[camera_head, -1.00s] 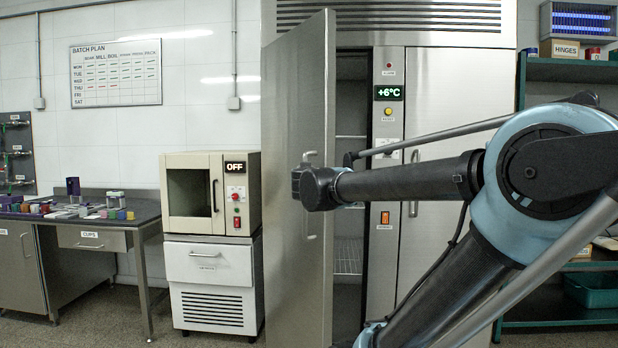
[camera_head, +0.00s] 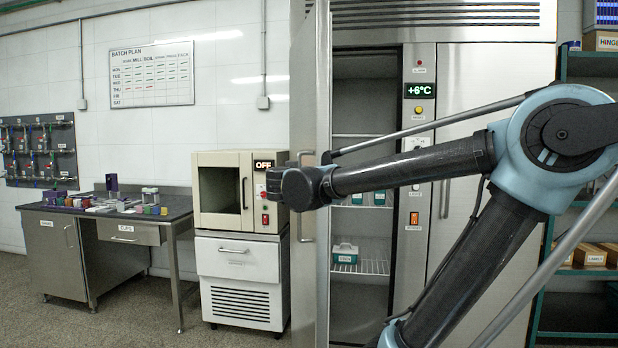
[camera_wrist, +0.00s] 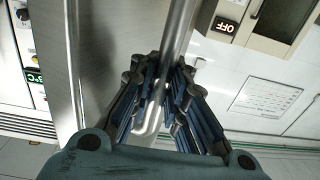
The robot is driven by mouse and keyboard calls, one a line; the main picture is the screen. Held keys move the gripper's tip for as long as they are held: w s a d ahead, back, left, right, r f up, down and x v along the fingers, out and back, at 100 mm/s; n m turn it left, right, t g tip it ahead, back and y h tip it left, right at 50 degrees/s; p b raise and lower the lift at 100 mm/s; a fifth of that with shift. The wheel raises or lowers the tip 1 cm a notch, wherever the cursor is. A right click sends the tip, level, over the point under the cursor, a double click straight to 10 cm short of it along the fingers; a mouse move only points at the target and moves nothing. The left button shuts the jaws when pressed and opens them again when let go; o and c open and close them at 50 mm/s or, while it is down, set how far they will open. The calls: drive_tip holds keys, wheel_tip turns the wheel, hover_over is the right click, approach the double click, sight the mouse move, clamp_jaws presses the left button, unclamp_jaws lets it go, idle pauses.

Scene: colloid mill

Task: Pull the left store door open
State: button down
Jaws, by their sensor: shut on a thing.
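The left store door (camera_head: 310,130) is steel and stands well open, seen almost edge-on in the head view. The store interior (camera_head: 362,110) shows to its right, with wire shelves. The door's bar handle (camera_wrist: 176,40) runs between my gripper's fingers in the wrist view. My gripper (camera_wrist: 160,95) is shut on the handle, with its dark ribbed fingers on both sides of the bar. In the head view my arm's wrist covers part of the handle (camera_head: 300,225), and the fingers are hidden. The right store door (camera_head: 490,100) is closed.
A cream oven (camera_head: 218,190) marked OFF stands on a white cabinet (camera_head: 240,262), just left of the open door's edge. A bench (camera_head: 120,222) with small items stands farther left. Green shelving (camera_head: 575,70) is at right. Floor at front left is clear.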

drive_tip(key=a, duration=1.1)
drive_tip(key=shift+w, duration=0.25)
drive_tip(key=c, duration=1.6)
unclamp_jaws()
drive_tip(key=shift+s, duration=0.1)
drive_tip(key=shift+v, duration=5.85)
drive_tip(key=shift+d, duration=0.1)
